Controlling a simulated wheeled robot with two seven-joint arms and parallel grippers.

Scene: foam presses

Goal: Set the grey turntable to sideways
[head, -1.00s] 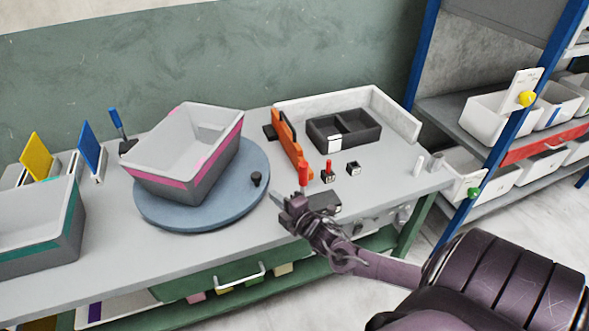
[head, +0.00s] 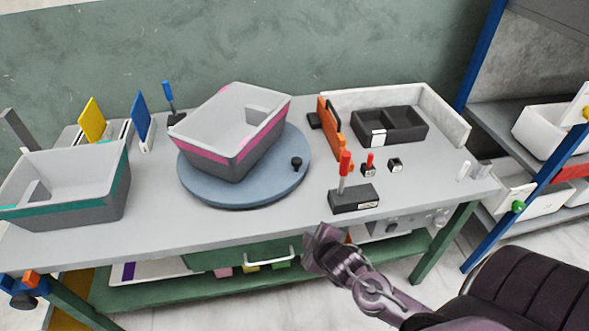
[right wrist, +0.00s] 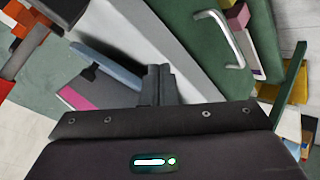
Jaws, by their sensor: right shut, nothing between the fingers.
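The grey turntable (head: 215,192) is a round blue-grey disc on the table. A grey bin with a pink stripe (head: 225,150) sits on it, lying at a slant. A short black knob (head: 297,163) stands near the disc's right rim. The disc's edge (right wrist: 110,65) and the pink-striped bin (right wrist: 75,97) also show in the right wrist view, partly hidden. My right gripper (head: 318,240) is shut and empty, in front of the table's front edge and apart from the turntable. Its fingers (right wrist: 157,84) are together in the right wrist view. My left gripper is not in view.
A teal-striped bin (head: 75,200) stands left of the turntable. Right of it are a black block with a red-topped lever (head: 352,200), an orange upright piece (head: 330,128) and a dark divided tray (head: 405,127). A drawer handle (head: 270,255) is under the tabletop.

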